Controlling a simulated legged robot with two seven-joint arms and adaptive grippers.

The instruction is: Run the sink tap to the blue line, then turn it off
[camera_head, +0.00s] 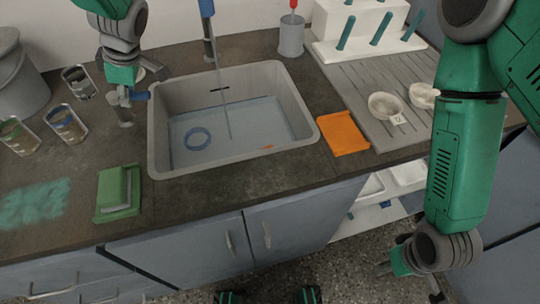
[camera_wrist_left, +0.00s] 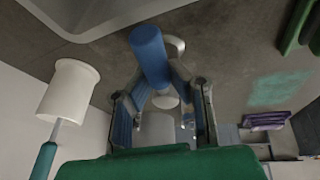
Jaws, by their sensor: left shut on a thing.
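The grey sink basin (camera_head: 157,130) is set in the dark counter. A thin stream of water (camera_head: 222,95) falls into it from the blue-ended tap (camera_head: 207,10). Pale bluish water (camera_head: 240,122) covers the basin's floor, with a blue ring (camera_head: 197,138) in it. I cannot clearly make out the blue line's height against the water. My left gripper (camera_head: 127,97) is at the basin's left rim, shut on the blue tap handle (camera_wrist_left: 152,55), which shows between its fingers in the wrist view. My right gripper (camera_head: 412,275) hangs low at the right, its fingers unclear.
An orange cloth (camera_head: 343,133) lies right of the sink, beside a grey drainboard (camera_head: 375,110) with small bowls. A grey cup (camera_head: 291,36) stands behind the sink.

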